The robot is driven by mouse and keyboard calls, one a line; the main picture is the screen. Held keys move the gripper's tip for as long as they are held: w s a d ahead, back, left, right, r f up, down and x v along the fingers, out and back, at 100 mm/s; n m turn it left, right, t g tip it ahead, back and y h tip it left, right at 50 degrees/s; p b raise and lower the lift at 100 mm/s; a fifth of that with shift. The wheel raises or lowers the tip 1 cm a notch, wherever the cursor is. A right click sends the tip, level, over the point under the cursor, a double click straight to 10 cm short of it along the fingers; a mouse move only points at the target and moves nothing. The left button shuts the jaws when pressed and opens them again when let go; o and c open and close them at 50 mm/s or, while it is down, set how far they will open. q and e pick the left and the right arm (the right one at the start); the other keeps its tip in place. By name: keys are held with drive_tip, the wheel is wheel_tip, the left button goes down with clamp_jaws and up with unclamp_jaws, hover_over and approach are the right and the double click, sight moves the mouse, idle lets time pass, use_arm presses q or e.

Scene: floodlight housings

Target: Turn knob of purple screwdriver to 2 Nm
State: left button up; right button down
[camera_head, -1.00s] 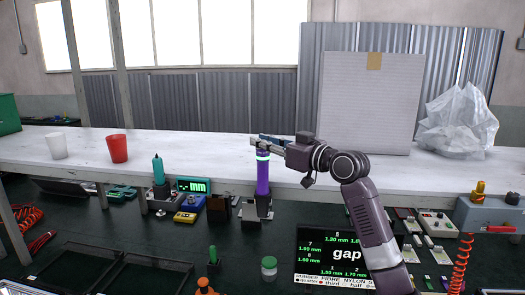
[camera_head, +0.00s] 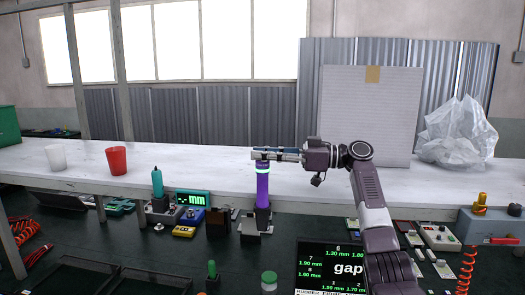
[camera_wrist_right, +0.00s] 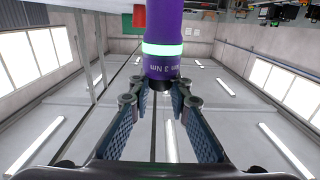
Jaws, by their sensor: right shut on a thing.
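My right gripper (camera_head: 264,154) reaches in level from the right and is shut on the screwdriver's top end. In the right wrist view the purple body (camera_wrist_right: 162,25) comes down from above, with "3 Nm" printed beyond the ring and part of another marking beside it. Its black end (camera_wrist_right: 161,84) sits between the fingertips of my right gripper (camera_wrist_right: 161,101). My left gripper is out of view.
A teal-handled tool (camera_head: 157,182) and a green "mm" display (camera_head: 193,197) stand left of the screwdriver. A "gap" screen (camera_head: 330,268) lies to its front right, under my right arm. A red cup (camera_head: 117,160) and a white cup (camera_head: 56,157) stand on the table.

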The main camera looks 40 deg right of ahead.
drive_tip(key=shift+n+g+y+p, duration=0.55)
drive_tip(key=shift+n+g+y, duration=0.05)
drive_tip(key=shift+y, duration=0.1)
drive_tip(key=shift+f+n+g+y, duration=0.1)
drive_tip(key=shift+n+g+y, duration=0.2)
drive_tip(key=shift+g, duration=0.1)
drive_tip(key=c, duration=1.8)
unclamp_jaws()
drive_tip(key=shift+o, duration=0.2)
